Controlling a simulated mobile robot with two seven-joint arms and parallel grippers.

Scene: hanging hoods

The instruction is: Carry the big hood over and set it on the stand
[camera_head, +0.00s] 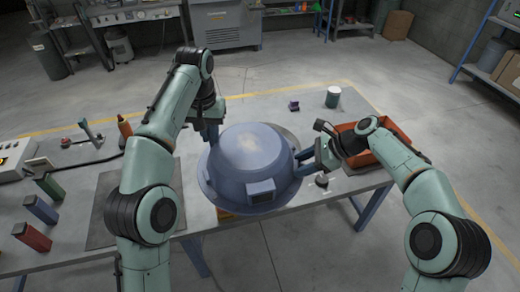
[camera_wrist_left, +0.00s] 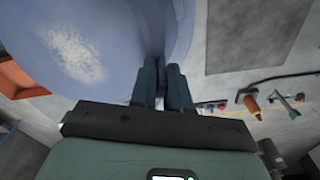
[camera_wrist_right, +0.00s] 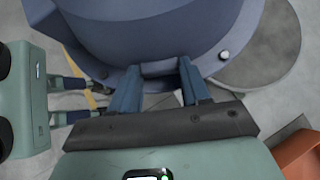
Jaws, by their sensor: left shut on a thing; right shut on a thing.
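The big hood (camera_head: 250,150) is a blue-grey dome with a wide rim and a small box-like window on its near side. It is dome-up over the table's front edge. My left gripper (camera_head: 212,138) is shut on its left rim; the hood's wall fills the upper left wrist view (camera_wrist_left: 90,40). My right gripper (camera_head: 303,165) is shut on its right side, and the rim shows between its fingers in the right wrist view (camera_wrist_right: 160,68). A flat grey disc (camera_wrist_right: 272,55), possibly the stand, lies partly hidden behind the hood. I cannot tell the gap beneath the hood.
An orange bin (camera_head: 398,137) stands right of the hood.

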